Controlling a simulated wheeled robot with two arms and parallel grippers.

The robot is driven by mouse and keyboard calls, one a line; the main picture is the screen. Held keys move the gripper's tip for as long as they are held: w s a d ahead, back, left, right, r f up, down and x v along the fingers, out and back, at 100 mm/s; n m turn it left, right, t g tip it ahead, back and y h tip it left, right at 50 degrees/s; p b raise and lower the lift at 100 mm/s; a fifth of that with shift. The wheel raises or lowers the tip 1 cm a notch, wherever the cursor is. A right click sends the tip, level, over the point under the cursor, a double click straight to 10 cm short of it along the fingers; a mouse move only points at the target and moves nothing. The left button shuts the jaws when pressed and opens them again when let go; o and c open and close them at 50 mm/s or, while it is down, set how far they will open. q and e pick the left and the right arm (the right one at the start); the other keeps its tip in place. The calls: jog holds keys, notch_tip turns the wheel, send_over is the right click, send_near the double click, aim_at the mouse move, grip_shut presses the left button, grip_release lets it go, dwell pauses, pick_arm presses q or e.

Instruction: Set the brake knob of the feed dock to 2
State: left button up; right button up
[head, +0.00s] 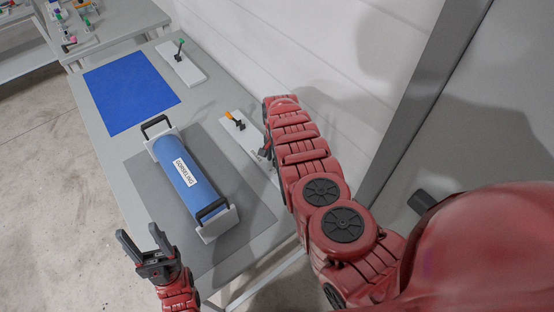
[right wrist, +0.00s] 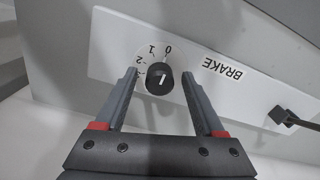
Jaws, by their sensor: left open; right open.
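In the right wrist view the brake knob (right wrist: 159,82) is a round black knob with a white pointer line, on a white plate (right wrist: 110,52) lettered BRAKE. The numerals 0, 1 and 2 run around its dial, with another mark partly hidden by a finger. I cannot tell which mark the pointer line meets. My right gripper (right wrist: 159,74) is open, one finger on each side of the knob; contact is unclear. In the head view my right arm hides the knob. My left gripper (head: 138,232) is open and empty, near the table's front edge.
A blue roll (head: 183,172) with white end plates and black handles lies on a dark grey mat (head: 130,177). A white plate with an orange-handled lever (head: 232,118) is beside it. A blue sheet (head: 130,84) and a green-tipped lever (head: 181,43) are farther back.

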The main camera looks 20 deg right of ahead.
grip_shut()
dwell(0.4)
jog(key=shift+n, duration=0.4)
jog(key=n, duration=0.4)
jog(key=shift+s+f, duration=0.1)
jog(key=shift+s, duration=0.05)
jog(key=n, duration=0.3)
jog(key=shift+n, duration=0.3)
jog(key=n+b, duration=0.1)
jog(key=n, duration=0.2)
jog(key=shift+d+n+b, duration=0.1)
jog(key=shift+n+b, duration=1)
jog(key=shift+n, duration=1)
